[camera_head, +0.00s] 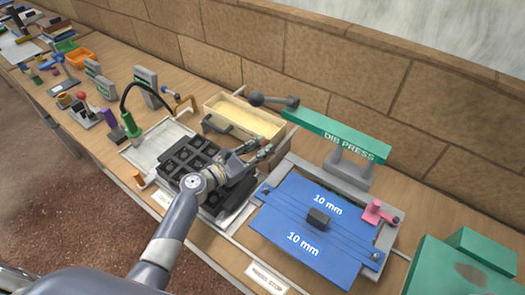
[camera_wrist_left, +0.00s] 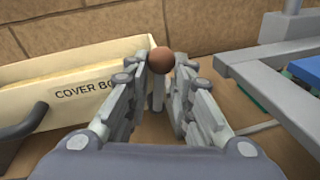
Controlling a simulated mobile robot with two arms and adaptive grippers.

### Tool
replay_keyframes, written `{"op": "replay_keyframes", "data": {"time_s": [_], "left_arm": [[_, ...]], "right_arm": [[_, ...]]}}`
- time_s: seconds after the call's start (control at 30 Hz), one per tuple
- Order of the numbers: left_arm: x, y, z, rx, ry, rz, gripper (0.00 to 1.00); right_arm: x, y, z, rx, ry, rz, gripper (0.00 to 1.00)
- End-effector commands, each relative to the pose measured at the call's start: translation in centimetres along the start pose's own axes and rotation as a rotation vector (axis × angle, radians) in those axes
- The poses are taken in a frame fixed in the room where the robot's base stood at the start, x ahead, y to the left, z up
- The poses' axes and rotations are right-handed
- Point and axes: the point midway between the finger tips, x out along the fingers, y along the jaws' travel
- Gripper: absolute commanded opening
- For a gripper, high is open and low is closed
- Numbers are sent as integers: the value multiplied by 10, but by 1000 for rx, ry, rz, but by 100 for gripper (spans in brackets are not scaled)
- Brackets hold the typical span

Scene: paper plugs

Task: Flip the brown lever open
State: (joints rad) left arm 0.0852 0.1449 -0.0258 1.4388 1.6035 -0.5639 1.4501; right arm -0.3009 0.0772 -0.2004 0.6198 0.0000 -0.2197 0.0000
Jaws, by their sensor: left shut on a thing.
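The brown lever shows in the left wrist view as a brown ball knob (camera_wrist_left: 161,60) on a short upright grey stem. My left gripper (camera_head: 266,143) reaches in between the cream cover box and the blue press bed. In the left wrist view the fingers of my left gripper (camera_wrist_left: 161,88) stand on both sides of the stem, just below the knob, and are shut on it. In the head view the lever is hidden or too small to make out at the fingers. My right gripper is in neither view.
The cream cover box (camera_head: 246,119) stands close to the left of the fingers. The green-topped die press (camera_head: 335,135) and its blue bed (camera_head: 285,219) are to the right. A black tray (camera_head: 185,157) lies under my left forearm. A brick wall (camera_head: 310,62) closes the back.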

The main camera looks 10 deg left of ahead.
Motion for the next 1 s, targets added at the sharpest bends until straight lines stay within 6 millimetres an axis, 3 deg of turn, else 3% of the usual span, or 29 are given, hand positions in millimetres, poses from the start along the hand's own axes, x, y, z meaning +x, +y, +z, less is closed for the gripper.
{"op": "replay_keyframes", "data": {"time_s": [0.4, 0.93, 0.97, 1.0], "left_arm": [[-1, 8, -2, -182, -35, -12, 0], [-2, 10, -2, -208, -40, -12, 0], [-2, 10, -2, -207, -40, -12, 24], [-2, 10, -2, -207, -40, -12, 30]], "right_arm": [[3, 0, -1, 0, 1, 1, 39], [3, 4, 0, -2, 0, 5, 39], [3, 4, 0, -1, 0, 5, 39], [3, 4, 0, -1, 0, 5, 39]]}}
